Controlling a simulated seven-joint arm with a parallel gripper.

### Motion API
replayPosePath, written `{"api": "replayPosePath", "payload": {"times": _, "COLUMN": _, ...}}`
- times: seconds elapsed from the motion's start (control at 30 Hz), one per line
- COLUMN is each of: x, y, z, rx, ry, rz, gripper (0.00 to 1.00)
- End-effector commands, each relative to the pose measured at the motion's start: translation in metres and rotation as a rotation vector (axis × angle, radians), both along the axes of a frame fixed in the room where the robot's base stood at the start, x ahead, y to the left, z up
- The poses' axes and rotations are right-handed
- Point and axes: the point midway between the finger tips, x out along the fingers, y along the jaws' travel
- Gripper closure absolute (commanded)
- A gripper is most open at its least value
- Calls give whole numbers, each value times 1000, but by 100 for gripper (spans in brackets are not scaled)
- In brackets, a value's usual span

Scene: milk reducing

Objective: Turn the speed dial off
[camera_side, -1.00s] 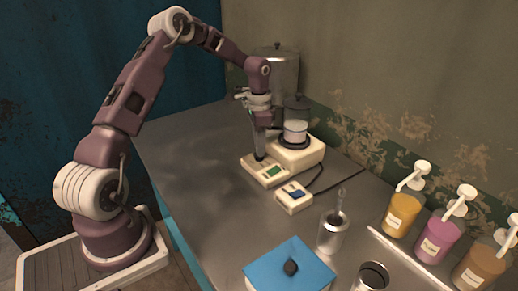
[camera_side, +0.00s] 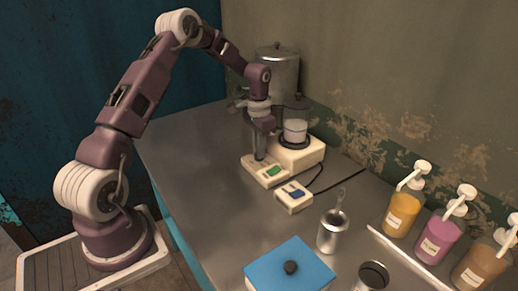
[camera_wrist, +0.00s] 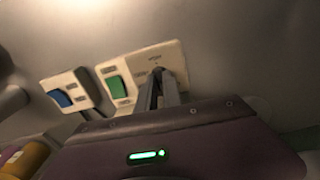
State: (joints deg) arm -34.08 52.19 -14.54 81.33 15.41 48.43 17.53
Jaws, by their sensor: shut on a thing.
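The cream control box (camera_side: 249,162) lies on the metal bench, with a green switch (camera_side: 272,171) on its right part. In the wrist view the same box (camera_wrist: 172,52) has the green switch (camera_wrist: 117,87) left of my fingers. My gripper (camera_side: 260,157) points down onto the left part of the box. In the wrist view my gripper (camera_wrist: 157,74) has its two fingertips close together at the box's face, shut on the speed dial. The dial itself is hidden by the fingertips, so its setting cannot be read.
A second cream box (camera_side: 294,204) with a blue switch stands close by on the right. A metal cup (camera_side: 330,236), blue box (camera_side: 290,255) and pump bottles (camera_side: 402,212) stand nearer.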

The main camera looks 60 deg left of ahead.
Motion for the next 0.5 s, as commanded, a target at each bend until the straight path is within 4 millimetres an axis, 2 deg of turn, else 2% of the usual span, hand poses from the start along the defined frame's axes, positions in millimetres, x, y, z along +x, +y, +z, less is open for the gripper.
{"api": "replayPosePath", "payload": {"times": 0.1, "x": 0, "y": 0, "z": 0, "rx": 0, "ry": 0, "rz": 68, "gripper": 100}}
{"api": "replayPosePath", "payload": {"times": 0.3, "x": 0, "y": 0, "z": 0, "rx": 0, "ry": -1, "rz": 69, "gripper": 100}}
{"api": "replayPosePath", "payload": {"times": 0.33, "x": 0, "y": 0, "z": 0, "rx": 0, "ry": -1, "rz": 69, "gripper": 88}}
{"api": "replayPosePath", "payload": {"times": 0.43, "x": 0, "y": 0, "z": 0, "rx": 0, "ry": -1, "rz": 68, "gripper": 68}}
{"api": "replayPosePath", "payload": {"times": 0.5, "x": 0, "y": 0, "z": 0, "rx": 0, "ry": -1, "rz": 67, "gripper": 68}}
